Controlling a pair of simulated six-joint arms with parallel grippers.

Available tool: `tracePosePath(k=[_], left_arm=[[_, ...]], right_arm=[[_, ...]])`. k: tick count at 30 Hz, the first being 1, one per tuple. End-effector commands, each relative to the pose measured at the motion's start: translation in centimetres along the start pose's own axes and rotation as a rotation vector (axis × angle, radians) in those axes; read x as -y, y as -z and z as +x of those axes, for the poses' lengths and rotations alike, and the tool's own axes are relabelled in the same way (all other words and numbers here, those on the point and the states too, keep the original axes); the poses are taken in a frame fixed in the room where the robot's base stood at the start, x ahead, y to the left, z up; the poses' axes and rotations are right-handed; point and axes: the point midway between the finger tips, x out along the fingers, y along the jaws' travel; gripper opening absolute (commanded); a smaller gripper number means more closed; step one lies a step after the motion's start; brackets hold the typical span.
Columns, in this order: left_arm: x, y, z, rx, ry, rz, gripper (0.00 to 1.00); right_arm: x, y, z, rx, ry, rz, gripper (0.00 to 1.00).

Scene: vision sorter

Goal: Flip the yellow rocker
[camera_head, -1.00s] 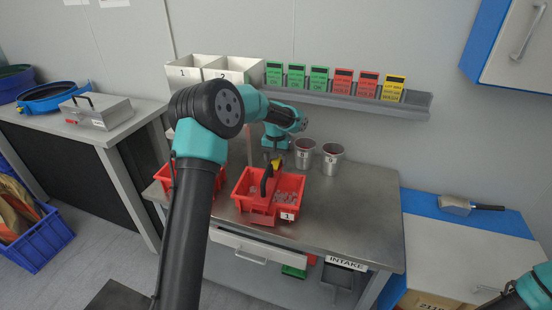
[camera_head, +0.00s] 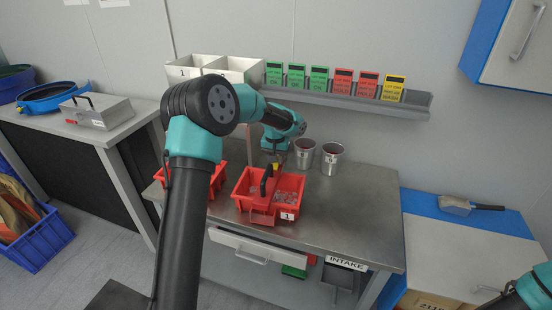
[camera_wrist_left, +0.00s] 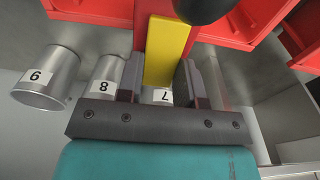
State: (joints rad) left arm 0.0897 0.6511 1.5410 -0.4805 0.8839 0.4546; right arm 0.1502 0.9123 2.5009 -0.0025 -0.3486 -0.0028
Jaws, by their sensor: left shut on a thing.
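The yellow rocker (camera_wrist_left: 168,50) is a flat yellow bar on a red tool with a black handle. In the head view the red tool (camera_head: 262,216) sits at the red bin marked 1 (camera_head: 240,188), and the rocker is a small yellow patch largely hidden by my gripper. My left gripper (camera_wrist_left: 158,82) has a finger on either side of the rocker and is shut on it. My left gripper (camera_head: 275,165) also shows small in the head view, above the bin. Only a piece of my right arm shows at the lower right; its gripper is out of frame.
Two metal cups (camera_head: 304,153) (camera_head: 332,159) stand behind the bin. A second red bin (camera_head: 216,182) is at its left, partly behind my arm. A shelf (camera_head: 420,104) with several coloured cards runs along the wall. The bench (camera_head: 350,215) is clear at the right.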

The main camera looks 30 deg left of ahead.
Motion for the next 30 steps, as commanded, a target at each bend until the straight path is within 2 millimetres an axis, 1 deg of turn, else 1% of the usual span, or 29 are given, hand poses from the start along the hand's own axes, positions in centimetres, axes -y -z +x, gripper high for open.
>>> tracePosePath(k=[5, 13, 14, 21, 30], left_arm=[[-0.05, -0.16, -0.05, -0.045, -0.004, 0.001, 0.1], [-0.09, -0.14, -0.04, -0.048, -0.005, 0.001, 0.1], [-0.09, -0.14, -0.04, -0.048, -0.005, 0.001, 0.36], [-0.08, -0.13, -0.05, -0.048, -0.004, 0.002, 0.59], [-0.07, -0.13, -0.2, -0.048, -0.004, 0.002, 0.6]], right_arm=[[0.0, 0.0, 0.0, 0.0, 0.0, 0.0, 0.43], [0.0, 0.0, 0.0, 0.0, 0.0, 0.0, 0.43], [0.0, 0.0, 0.0, 0.0, 0.0, 0.0, 0.43], [0.0, 0.0, 0.0, 0.0, 0.0, 0.0, 0.43], [0.0, 0.0, 0.0, 0.0, 0.0, 0.0, 0.43]])
